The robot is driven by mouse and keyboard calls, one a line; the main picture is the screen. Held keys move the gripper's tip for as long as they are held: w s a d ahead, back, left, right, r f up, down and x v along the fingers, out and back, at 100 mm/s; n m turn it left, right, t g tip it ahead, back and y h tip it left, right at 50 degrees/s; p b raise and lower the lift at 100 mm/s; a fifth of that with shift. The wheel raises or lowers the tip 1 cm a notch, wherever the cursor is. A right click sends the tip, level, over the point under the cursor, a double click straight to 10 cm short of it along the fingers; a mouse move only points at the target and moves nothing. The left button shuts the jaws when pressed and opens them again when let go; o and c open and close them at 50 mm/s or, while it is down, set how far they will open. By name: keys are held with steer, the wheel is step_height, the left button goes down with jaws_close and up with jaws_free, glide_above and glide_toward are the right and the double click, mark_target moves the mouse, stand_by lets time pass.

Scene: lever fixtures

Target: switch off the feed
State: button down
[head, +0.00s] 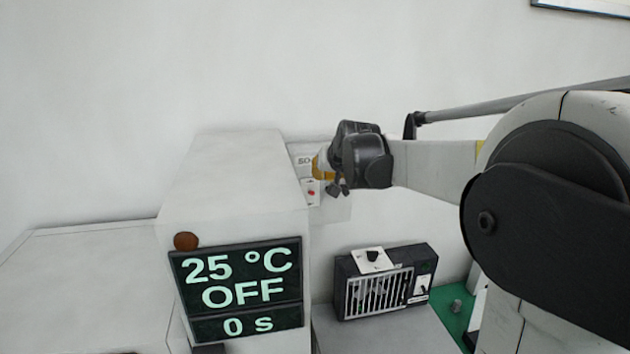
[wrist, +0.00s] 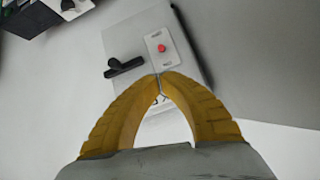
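My gripper (head: 322,166) is in front of a pale wall box (head: 332,208) in the head view. In the wrist view its yellow fingers (wrist: 159,77) meet at the tips, with nothing clearly held between them. Just beyond the tips is a black T-shaped handle (wrist: 124,67), left of a white plate with a red button (wrist: 162,48). The fingertips look close to the handle and plate; I cannot tell whether they touch. In the head view the red button (head: 311,192) shows below a label partly hidden by my gripper, reading "SO". No readable label names the feed.
A large white cabinet carries a display (head: 237,289) reading "25 °C OFF 0 s", with a brown round knob (head: 186,241) above. A black grilled unit (head: 385,283) stands lower right with a white switch (head: 422,286).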

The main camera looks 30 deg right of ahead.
mark_target(314, 185)
steer(key=p+x, duration=0.1)
steer(key=x, duration=0.9)
